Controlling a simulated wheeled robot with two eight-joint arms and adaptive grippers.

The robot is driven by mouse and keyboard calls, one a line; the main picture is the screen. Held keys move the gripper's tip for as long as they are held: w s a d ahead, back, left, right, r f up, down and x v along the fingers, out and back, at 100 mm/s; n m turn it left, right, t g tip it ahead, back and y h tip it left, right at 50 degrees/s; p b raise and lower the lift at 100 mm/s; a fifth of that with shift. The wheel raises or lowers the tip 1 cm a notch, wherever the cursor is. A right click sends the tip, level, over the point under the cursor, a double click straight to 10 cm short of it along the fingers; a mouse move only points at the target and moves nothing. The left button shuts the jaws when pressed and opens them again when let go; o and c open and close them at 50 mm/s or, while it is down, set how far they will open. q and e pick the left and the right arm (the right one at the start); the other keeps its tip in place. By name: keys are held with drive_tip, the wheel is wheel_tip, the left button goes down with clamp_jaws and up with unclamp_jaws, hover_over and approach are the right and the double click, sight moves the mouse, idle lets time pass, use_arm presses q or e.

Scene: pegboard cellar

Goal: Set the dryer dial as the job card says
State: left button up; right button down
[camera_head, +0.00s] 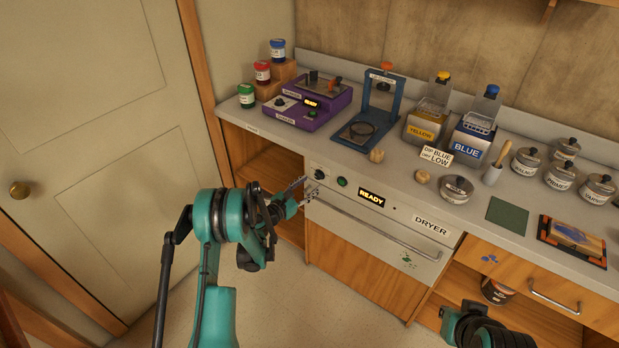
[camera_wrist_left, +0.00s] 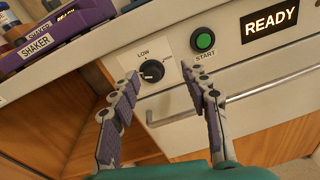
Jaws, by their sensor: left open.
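The dryer (camera_head: 385,234) is a white-fronted unit under the counter with a lit READY display (camera_head: 371,197). Its black round dial (camera_wrist_left: 152,70) sits at the left end of the panel, beside the green START button (camera_wrist_left: 204,41). LOW is printed above left of the dial; the small label to its right and the pointer are too small to read surely. The job card (camera_head: 436,156) stands on the counter and reads DIP BLUE, DRY LOW. My left gripper (camera_wrist_left: 160,72) is open, its fingertips just in front of the dial, one to each side, with no clear contact.
The dryer's handle bar (camera_head: 375,228) runs below the dial. A purple shaker (camera_head: 308,102), a blue stand (camera_head: 370,112), yellow (camera_head: 424,128) and blue (camera_head: 472,140) tanks and several lidded tins crowd the counter. Part of my right arm shows at lower right.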

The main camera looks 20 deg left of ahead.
sight(317, 177)
use_arm(q)
drive_tip(key=w+f, duration=0.1)
drive_tip(key=w, duration=0.1)
drive_tip(key=w+f+n+b, duration=0.1)
drive_tip(key=w, duration=0.1)
drive_tip(key=w+f+n+b, duration=0.1)
drive_tip(key=w, duration=0.2)
drive_tip(key=shift+w+d+t+y, duration=0.1)
drive_tip(key=shift+d+t+y, duration=0.05)
drive_tip(key=shift+t+y, duration=0.25)
drive_tip(key=shift+r, duration=0.1)
use_arm(e)
drive_tip(key=shift+w+d+f, duration=0.1)
drive_tip(key=shift+w+f, duration=0.1)
drive_tip(key=shift+f, duration=0.35)
drive_tip(key=shift+w+f, duration=0.15)
drive_tip(key=shift+f, duration=0.4)
use_arm(q)
clamp_jaws()
